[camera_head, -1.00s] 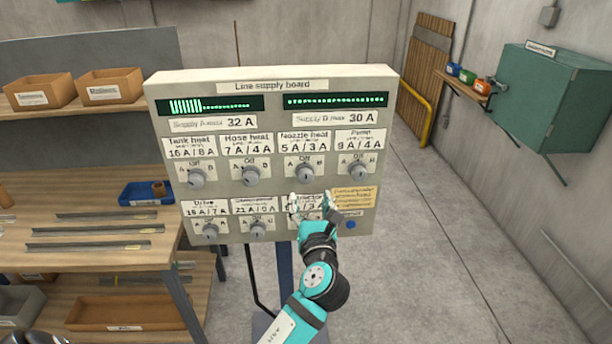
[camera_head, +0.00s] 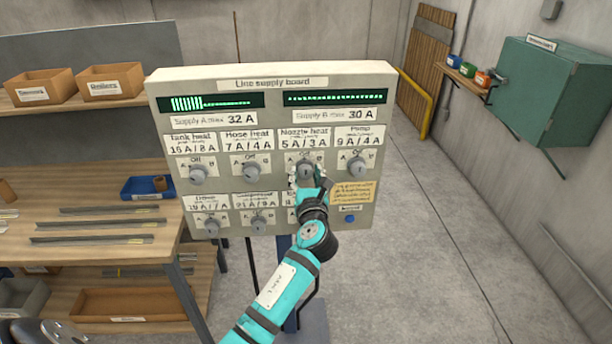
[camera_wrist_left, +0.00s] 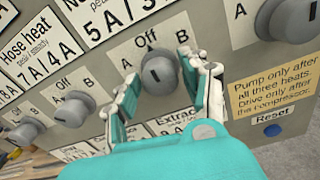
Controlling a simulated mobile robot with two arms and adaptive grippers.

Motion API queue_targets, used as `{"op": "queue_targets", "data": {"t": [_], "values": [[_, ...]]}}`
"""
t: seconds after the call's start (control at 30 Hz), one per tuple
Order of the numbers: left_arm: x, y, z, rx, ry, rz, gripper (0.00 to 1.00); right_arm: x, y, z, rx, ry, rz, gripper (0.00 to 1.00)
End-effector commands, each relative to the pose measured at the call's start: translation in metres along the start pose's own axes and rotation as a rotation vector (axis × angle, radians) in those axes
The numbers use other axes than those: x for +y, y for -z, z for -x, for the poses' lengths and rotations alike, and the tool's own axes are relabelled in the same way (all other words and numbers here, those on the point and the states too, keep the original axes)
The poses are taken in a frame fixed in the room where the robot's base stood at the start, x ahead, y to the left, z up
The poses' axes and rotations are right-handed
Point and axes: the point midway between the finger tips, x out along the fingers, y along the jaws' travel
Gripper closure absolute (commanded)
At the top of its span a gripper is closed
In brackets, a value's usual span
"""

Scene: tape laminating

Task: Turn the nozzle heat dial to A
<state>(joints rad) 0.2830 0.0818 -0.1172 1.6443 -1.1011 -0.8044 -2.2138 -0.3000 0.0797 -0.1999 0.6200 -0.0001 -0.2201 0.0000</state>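The nozzle heat dial (camera_head: 305,169) is a grey knob in the upper row of the line supply board (camera_head: 385,115), third from the left. In the left wrist view the dial (camera_wrist_left: 159,76) has its dark mark upright, toward Off, with A to the left and B to the right. My left gripper (camera_head: 308,183) is in front of the board at this dial. In the left wrist view its fingers (camera_wrist_left: 158,72) stand open on either side of the knob, close to it; I cannot tell whether they touch it. My right gripper is not in view.
The hose heat dial (camera_head: 251,171) and pump dial (camera_head: 358,167) flank it. Below are a yellow note (camera_head: 353,193) and a blue reset button (camera_head: 350,219). A wooden workbench (camera_head: 90,255) stands left; the floor right of the board is clear.

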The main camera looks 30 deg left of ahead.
Motion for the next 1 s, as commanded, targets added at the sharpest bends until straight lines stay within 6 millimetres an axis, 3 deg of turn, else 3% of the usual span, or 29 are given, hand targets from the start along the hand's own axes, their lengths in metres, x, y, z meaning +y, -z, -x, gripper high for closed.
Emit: {"op": "queue_targets", "data": {"t": [0.03,0.3,0.67,1.0], "values": [[0.0001,0.0001,0.0001,0.000,0.000,0.000,0.63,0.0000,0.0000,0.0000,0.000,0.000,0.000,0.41],[0.0001,0.0001,0.0003,0.000,0.000,0.000,0.96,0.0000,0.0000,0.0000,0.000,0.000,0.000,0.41],[-0.0001,0.0002,0.0004,0.002,0.000,0.073,0.96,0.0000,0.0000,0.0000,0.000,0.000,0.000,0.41],[-0.0004,0.0007,0.0004,0.007,0.001,0.328,0.96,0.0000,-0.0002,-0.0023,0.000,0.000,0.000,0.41]]}}
